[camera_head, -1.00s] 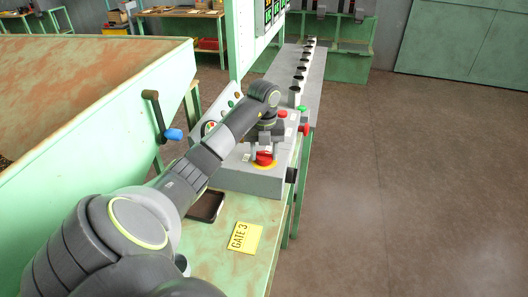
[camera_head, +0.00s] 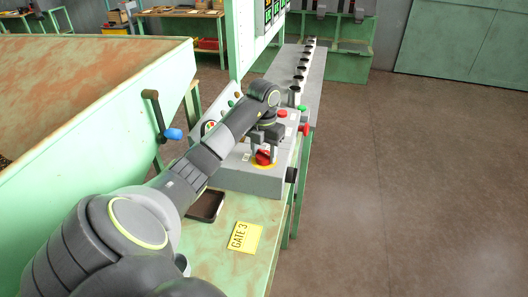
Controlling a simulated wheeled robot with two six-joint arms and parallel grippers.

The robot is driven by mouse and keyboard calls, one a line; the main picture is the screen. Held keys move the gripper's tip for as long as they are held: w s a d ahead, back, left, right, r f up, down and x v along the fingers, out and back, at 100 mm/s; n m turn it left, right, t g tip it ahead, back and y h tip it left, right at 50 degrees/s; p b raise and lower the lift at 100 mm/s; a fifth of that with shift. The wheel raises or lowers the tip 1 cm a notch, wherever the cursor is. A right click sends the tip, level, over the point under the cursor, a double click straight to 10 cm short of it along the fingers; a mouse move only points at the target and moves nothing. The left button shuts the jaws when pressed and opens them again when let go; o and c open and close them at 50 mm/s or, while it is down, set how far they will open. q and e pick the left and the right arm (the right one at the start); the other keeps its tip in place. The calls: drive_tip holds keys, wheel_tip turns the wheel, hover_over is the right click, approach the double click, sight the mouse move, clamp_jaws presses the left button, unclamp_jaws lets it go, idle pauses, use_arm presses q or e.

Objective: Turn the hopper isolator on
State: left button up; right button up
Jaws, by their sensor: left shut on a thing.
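The hopper isolator appears to be the red rotary knob (camera_head: 263,157) on a yellow round plate, on the top of the grey control box (camera_head: 250,180). My left gripper (camera_head: 264,150) points down over it, with its fingers on both sides of the knob, shut on it. The gripper partly hides the knob, and its exact angle is hard to read. My right gripper is not in view.
A dark tray (camera_head: 206,206) and yellow GATE 3 card (camera_head: 244,236) lie in front.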

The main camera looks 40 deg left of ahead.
use_arm(q)
drive_tip(key=m, duration=0.5)
drive_tip(key=shift+m, duration=2.4)
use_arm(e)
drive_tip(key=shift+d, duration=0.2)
use_arm(q)
drive_tip(key=o, duration=1)
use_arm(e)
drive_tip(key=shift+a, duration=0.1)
use_arm(q)
drive_tip(key=shift+a, duration=0.1)
